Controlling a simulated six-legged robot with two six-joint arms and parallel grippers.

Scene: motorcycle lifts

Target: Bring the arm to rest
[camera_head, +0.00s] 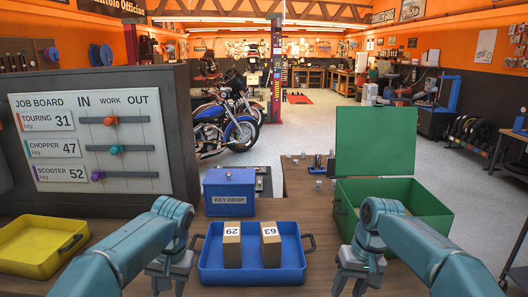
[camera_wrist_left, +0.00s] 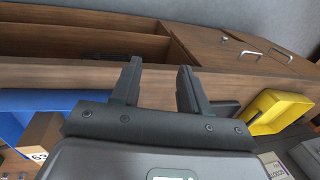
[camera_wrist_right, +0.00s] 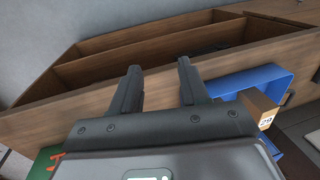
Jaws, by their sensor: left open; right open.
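My left gripper (camera_head: 168,280) hangs over the front of the bench, left of the blue tray. In the left wrist view its two fingers (camera_wrist_left: 158,72) stand apart with nothing between them. My right gripper (camera_head: 360,280) hangs to the right of the blue tray, in front of the green box. In the right wrist view its fingers (camera_wrist_right: 160,72) are also apart and empty. Both arms reach in from the lower corners, and neither gripper touches an object that I can see.
A blue tray (camera_head: 207,269) holds two tan boxes, marked 29 (camera_head: 232,250) and 63 (camera_head: 270,250). A yellow tray (camera_head: 25,262) lies left, an open green box (camera_head: 435,222) right. A blue key drop box (camera_head: 229,187) and a job board (camera_head: 95,135) stand behind.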

